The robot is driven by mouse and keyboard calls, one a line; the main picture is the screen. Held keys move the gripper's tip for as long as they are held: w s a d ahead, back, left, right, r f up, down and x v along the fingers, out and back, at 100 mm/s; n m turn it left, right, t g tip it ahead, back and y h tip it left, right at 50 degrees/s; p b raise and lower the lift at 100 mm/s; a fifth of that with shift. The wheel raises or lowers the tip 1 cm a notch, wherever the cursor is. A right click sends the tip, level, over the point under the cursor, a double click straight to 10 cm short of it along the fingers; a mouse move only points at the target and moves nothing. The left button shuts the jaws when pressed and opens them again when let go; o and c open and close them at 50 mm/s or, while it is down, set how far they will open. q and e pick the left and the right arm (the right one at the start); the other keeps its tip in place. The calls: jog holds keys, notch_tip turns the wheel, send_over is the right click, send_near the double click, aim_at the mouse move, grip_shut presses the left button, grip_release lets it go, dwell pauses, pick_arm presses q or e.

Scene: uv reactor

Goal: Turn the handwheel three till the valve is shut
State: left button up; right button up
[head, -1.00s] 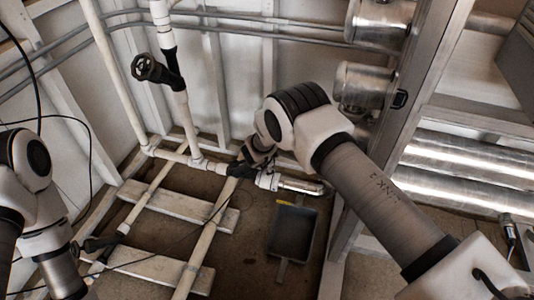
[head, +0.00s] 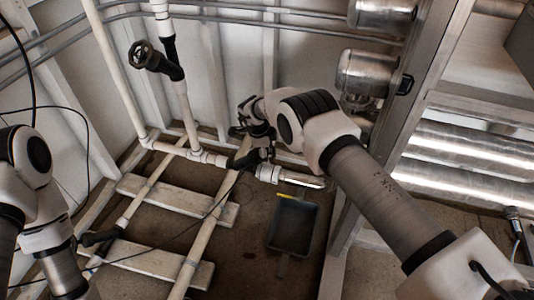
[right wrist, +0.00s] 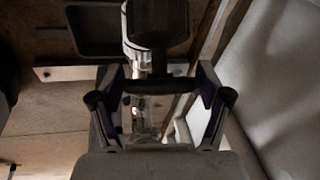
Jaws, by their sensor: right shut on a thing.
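The black valve body (right wrist: 158,24) shows beyond. Most of the wheel's rim is hidden. My left arm shows at the left edge; its gripper is out of view.
Another black handwheel (head: 142,54) is on the upright pipe at upper left, and another black valve (head: 98,239) is low at left. A dark tray (head: 292,226) lies on the floor. A metal frame post (head: 402,130) and steel cylinders (head: 362,74) stand at right.

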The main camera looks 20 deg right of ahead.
jog(key=shift+d, duration=0.1)
jog(key=o, duration=1.1)
